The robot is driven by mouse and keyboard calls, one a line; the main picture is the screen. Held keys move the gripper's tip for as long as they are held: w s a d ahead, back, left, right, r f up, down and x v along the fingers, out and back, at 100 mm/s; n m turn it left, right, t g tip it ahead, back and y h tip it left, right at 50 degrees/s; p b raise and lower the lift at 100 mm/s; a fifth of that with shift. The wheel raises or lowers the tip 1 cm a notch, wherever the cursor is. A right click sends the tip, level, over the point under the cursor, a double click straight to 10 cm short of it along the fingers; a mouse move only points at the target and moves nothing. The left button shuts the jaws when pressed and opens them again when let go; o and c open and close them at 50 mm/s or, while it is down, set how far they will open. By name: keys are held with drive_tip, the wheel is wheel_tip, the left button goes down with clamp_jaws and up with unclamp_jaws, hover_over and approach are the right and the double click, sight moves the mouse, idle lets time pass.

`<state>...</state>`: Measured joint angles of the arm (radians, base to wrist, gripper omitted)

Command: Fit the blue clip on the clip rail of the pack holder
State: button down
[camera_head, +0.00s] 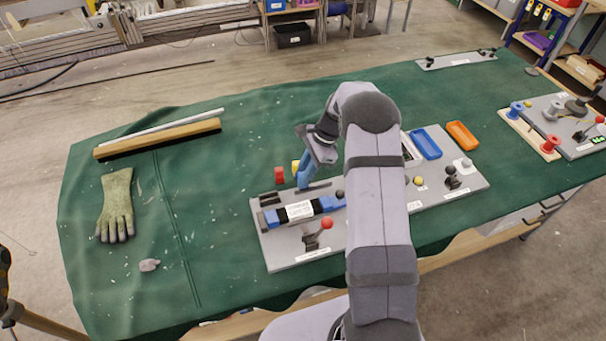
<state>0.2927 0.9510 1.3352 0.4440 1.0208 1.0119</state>
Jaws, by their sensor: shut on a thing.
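My gripper (304,170) points down over the back edge of the grey pack holder board (275,249), left of the arm. It is shut on the blue clip (302,182); the blue at the fingertips is small, and clip and fingers are hard to tell apart. The pack holder (269,217) has blue ends and a black pack with a white label (299,211) in it. A dark rail-like strip (318,186) lies just behind the pack, close to the fingertips. I cannot tell whether the clip touches it. My arm hides the board's right part.
A red-knobbed lever (326,223) rises in front of the pack. Blue (425,144) and orange (462,135) trays lie right. A glove (116,205) lies left on mostly clear green cloth.

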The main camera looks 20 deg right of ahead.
drive_tip(key=shift+f+b, duration=0.65)
drive_tip(key=shift+f, duration=0.8)
idle(1.7)
drive_tip(key=c, duration=1.2)
unclamp_jaws()
drive_tip(key=shift+r, duration=0.15)
drive_tip(key=shift+r+p, duration=2.8)
drive_tip(key=shift+r, duration=0.6)
